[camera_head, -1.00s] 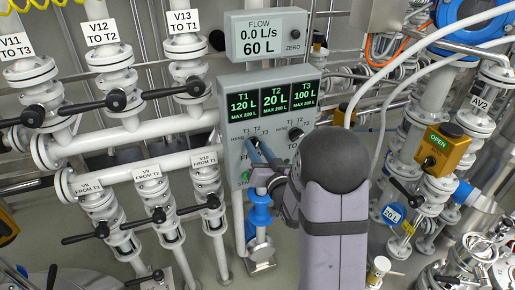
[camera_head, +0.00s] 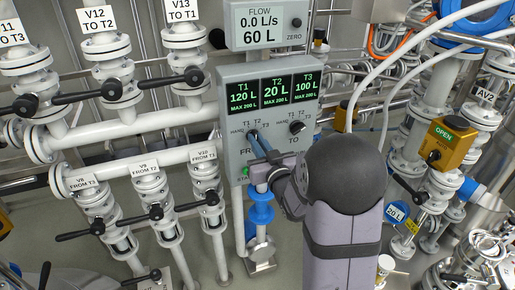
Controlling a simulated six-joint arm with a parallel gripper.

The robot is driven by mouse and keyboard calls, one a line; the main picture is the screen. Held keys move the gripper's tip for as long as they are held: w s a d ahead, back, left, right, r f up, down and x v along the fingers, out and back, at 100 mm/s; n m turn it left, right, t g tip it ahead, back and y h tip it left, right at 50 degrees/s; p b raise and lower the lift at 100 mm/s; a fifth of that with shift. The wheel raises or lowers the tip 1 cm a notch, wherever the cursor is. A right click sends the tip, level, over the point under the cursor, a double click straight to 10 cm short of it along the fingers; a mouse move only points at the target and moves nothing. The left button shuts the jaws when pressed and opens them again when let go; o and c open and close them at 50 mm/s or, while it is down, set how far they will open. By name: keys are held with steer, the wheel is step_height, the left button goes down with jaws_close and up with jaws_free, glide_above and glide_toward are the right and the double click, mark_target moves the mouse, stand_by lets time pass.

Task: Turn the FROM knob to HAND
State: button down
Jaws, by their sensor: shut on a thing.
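The grey control panel (camera_head: 228,100) stands at the centre, with three lit tank displays above two knobs. The FROM knob (camera_head: 252,134) is on the left, with HAND, T1, T2 and T3 marked around it. The TO knob (camera_head: 297,127) is dark and stands free to the right.
A flow meter box (camera_head: 267,28) reading 60 L is above the panel. Valves with black handles (camera_head: 90,95) and white pipes fill the left. A yellow OPEN actuator (camera_head: 447,145) and hoses are at the right. A green start button (camera_head: 245,171) is below the FROM knob.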

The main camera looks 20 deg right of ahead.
steer(key=shift+a+f+n+b, duration=0.1)
steer(key=shift+n+b, duration=3)
steer(key=shift+b, duration=0.65)
steer(key=shift+a+f+n+b, duration=0.1)
steer(key=shift+n+b, duration=3)
steer(key=shift+b, duration=0.6)
steer(key=shift+r, duration=0.1)
steer(key=c, duration=1.8)
jaws_free()
steer(key=shift+c, duration=0.2)
steer(key=shift+s, duration=0.1)
steer(key=s, duration=0.7)
steer(key=shift+s, duration=0.1)
